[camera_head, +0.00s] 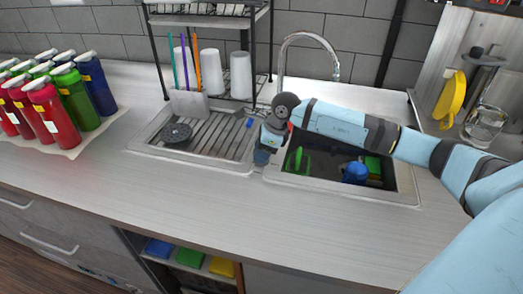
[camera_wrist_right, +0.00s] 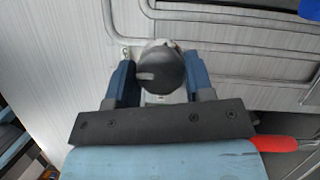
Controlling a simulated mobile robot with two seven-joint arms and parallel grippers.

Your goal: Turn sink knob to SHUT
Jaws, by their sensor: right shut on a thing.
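The sink knob (camera_wrist_right: 162,72) is a dark round knob with a pale mark on its left side, on the pale counter by the sink edge. My right gripper (camera_wrist_right: 162,62) has its two blue fingers on either side of the knob and is shut on it. In the head view my right gripper (camera_head: 264,150) points down at the counter between the drainboard and the basin, and it hides the knob. The sink basin (camera_head: 400,192) is dark inside, with green and blue items in it. The curved metal faucet (camera_head: 310,37) stands behind. My left gripper is not in view.
A ribbed drainboard (camera_head: 215,140) with a dark round piece lies left of the gripper. A dish rack (camera_head: 155,60) with white cups stands behind. Several coloured bottles (camera_head: 60,100) stand at far left. The counter front (camera_head: 150,195) is clear.

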